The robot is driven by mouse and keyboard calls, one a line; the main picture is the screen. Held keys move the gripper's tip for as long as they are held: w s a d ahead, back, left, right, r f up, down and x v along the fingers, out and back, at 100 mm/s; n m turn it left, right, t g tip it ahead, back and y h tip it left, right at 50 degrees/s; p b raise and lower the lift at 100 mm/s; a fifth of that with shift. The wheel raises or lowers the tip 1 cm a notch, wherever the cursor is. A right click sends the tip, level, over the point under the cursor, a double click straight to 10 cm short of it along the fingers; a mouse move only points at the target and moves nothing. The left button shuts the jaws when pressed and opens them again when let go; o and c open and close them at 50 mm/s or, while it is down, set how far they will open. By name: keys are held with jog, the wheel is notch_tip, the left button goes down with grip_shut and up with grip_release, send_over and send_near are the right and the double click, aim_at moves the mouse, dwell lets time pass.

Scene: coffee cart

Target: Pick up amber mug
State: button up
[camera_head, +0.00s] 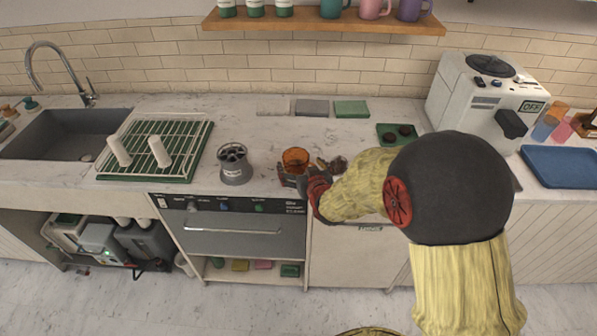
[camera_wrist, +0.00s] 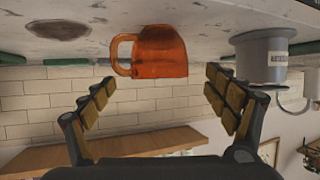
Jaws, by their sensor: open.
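The amber mug (camera_head: 295,158) stands on the white marble counter near its front edge. In the wrist view the amber mug (camera_wrist: 158,52) appears upside down between and beyond my fingers, with its handle toward the left. My gripper (camera_head: 298,182) is at the mug, on its near right side in the head view, and partly hides its lower part. In the wrist view my gripper (camera_wrist: 160,98) has its fingers spread wide apart, with no finger visibly touching the mug.
A grey labelled container (camera_head: 234,165) stands left of the mug; it also shows in the wrist view (camera_wrist: 260,62). A green drying rack (camera_head: 190,128) is farther left. A green tray (camera_head: 388,142) with dark round items lies to the right. A white machine (camera_head: 460,95) stands at the right.

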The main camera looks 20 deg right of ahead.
aim_at(293, 155)
jog(key=b+x, duration=0.1)
jog(key=x, duration=0.4)
jog(key=shift+w+f+b, duration=0.15)
jog(key=shift+f+b, duration=0.1)
jog(key=shift+b, duration=0.05)
jog(key=shift+w, duration=0.3)
jog(key=shift+c, duration=1.2)
jog(key=c, duration=1.1)
